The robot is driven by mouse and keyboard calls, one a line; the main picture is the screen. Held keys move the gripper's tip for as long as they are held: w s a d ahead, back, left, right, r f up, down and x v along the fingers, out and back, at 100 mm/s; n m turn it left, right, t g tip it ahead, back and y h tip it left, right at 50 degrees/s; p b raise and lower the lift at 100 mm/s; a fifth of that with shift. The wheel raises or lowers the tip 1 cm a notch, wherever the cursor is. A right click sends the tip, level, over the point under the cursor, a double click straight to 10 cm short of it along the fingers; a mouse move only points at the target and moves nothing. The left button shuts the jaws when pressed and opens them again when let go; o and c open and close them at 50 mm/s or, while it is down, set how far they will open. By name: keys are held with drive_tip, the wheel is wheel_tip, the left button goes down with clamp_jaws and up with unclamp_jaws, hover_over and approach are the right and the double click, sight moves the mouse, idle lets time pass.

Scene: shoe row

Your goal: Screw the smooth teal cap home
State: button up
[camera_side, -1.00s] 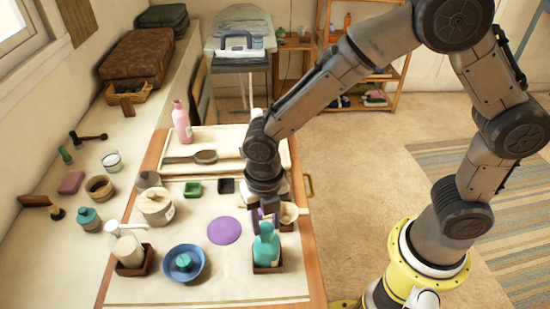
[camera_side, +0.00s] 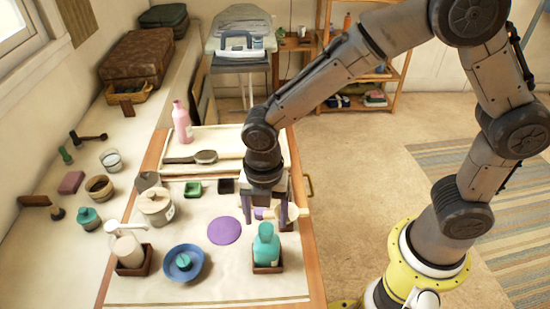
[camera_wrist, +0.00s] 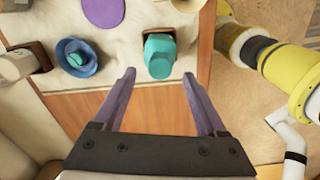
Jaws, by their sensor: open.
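A teal bottle (camera_side: 266,252) stands upright in a small dark square holder (camera_side: 268,269) at the table's front right. A smooth-looking teal top (camera_side: 266,229) is on it; whether it is fully seated I cannot tell. Another teal piece (camera_side: 183,262) lies in a blue bowl (camera_side: 196,272). My gripper (camera_side: 265,215) is open and empty above the bottle, its purple fingers apart on either side. The gap between fingers and top is unclear.
A white pump dispenser (camera_side: 126,245) stands left of the bowl. A purple disc (camera_side: 224,231) lies flat on the mat. A lidded jar (camera_side: 157,207) and a tray (camera_side: 228,141) with a brush (camera_side: 190,157) and pink bottle (camera_side: 181,122) are farther back.

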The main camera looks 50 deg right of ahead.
sight(266, 227)
drive_tip(key=d+r+m+t, duration=0.1)
drive_tip(key=d+r, duration=0.2)
drive_tip(key=r, duration=0.5)
drive_tip(key=d+r+m, duration=0.1)
drive_tip(key=d+r, duration=0.2)
drive_tip(key=r, duration=0.6)
drive_tip(key=s+d+r+m+t, duration=0.25)
drive_tip(key=s+d+m, duration=0.2)
drive_tip(key=d, duration=0.25)
drive_tip(key=s+d+f+m+t, duration=0.1)
drive_tip(key=s+m, duration=0.3)
drive_tip(key=m, duration=0.5)
drive_tip(key=s+d+f+m+t, duration=0.1)
drive_tip(key=s+d+m, duration=0.3)
drive_tip(key=m, duration=0.5)
drive_tip(key=shift+s+d+f, duration=0.2)
drive_tip(key=shift+s+f, duration=0.2)
drive_tip(key=shift+f, duration=0.15)
